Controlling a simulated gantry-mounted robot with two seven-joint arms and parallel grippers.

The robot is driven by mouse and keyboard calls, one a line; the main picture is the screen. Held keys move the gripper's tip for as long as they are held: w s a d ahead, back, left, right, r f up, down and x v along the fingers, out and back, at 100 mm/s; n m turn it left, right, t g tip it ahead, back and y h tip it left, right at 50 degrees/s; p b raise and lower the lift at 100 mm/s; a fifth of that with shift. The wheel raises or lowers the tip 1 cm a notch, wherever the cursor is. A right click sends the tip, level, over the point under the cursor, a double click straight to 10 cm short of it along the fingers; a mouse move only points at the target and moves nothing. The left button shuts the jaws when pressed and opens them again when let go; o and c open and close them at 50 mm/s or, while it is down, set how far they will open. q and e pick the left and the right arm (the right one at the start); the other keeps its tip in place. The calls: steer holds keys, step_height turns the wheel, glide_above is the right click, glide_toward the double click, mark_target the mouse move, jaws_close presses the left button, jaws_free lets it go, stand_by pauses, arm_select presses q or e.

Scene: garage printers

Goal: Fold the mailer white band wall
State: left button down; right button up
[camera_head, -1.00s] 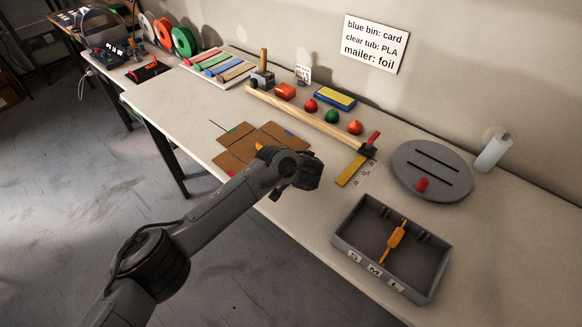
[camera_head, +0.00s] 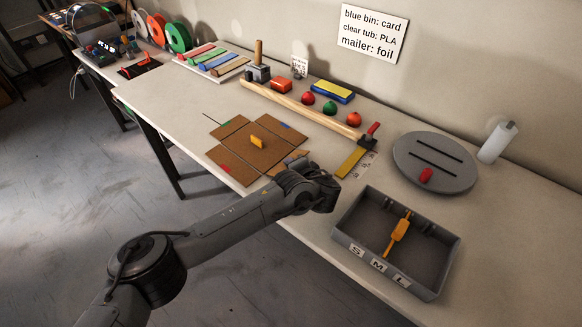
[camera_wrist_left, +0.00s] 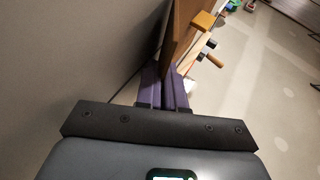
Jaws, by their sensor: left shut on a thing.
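The mailer (camera_head: 236,147) lies on the bench as a flat brown card cross, with an orange piece (camera_head: 257,142) on its middle. My right gripper is out of view.
A grey tray (camera_head: 345,238) marked S, M, L holds an orange tool (camera_head: 398,232), right of my left wrist. The bench's front edge is close beneath my arm.

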arm_select(q)
steer(key=c, duration=1.3)
jaws_free()
steer(key=shift+f, duration=0.1)
